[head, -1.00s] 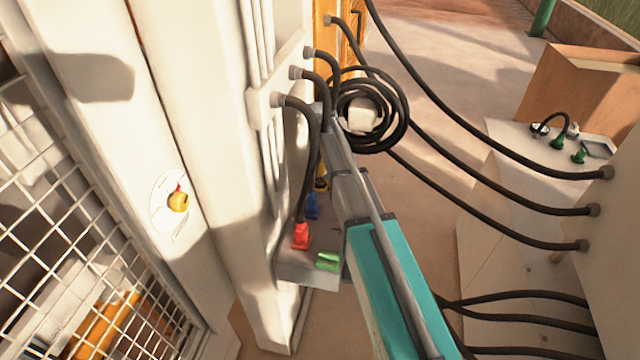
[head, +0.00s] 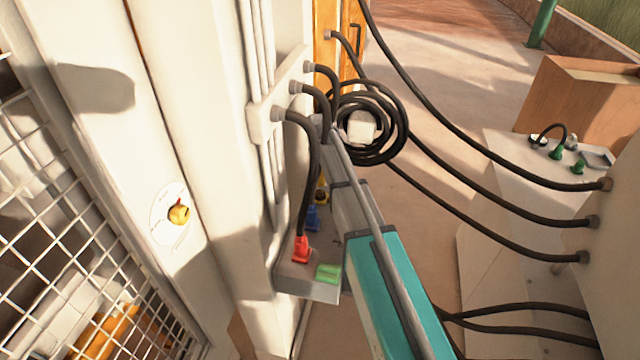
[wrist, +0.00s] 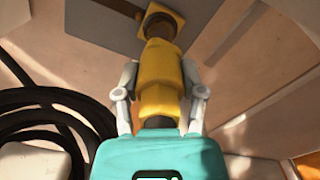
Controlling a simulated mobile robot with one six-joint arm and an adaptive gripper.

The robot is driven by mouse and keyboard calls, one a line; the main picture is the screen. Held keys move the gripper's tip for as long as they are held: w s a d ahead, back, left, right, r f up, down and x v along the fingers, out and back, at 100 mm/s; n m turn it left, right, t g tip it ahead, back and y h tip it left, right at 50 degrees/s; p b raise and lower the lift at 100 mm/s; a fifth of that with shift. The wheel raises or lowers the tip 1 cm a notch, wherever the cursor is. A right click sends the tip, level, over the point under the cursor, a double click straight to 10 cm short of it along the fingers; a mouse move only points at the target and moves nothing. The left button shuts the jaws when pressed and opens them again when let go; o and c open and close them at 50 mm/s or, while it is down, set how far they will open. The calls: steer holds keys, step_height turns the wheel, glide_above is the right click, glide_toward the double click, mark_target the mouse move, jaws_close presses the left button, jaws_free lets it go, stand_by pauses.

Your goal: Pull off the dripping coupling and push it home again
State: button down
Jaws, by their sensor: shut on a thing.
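In the wrist view, my gripper (wrist: 160,88) is shut on a yellow coupling (wrist: 161,65), one pale finger on each side. The coupling's far end meets or lies just before a brown, round part on a square yellow plate (wrist: 173,22); I cannot tell whether they touch. In the head view, a yellow piece with a dark ring (head: 321,196) shows beside my arm, which hides much of it. My gripper is hidden there. No drip is visible.
A blue coupling (head: 312,218) and a red coupling (head: 301,249) with a black hose sit nearer on the same grey ledge, with a green piece (head: 327,273). A coiled black hose (head: 398,120) hangs close by. Cables cross the right side.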

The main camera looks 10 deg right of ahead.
mark_target(320, 185)
steer(key=shift+f+b, duration=1.5)
steer(key=shift+f, duration=0.15)
steer(key=shift+f+b, duration=0.7)
steer(key=shift+b, duration=0.05)
stand_by(1.4)
steer(key=shift+c, duration=0.5)
jaws_free()
steer(key=shift+r, duration=0.2)
steer(key=shift+r+p, duration=2.4)
steer(key=shift+p, duration=0.2)
step_height(320, 185, down, 6)
steer(key=b, duration=0.5)
steer(key=shift+r, duration=0.25)
step_height(320, 185, up, 10)
steer(key=p, duration=1)
steer(key=shift+r, duration=0.15)
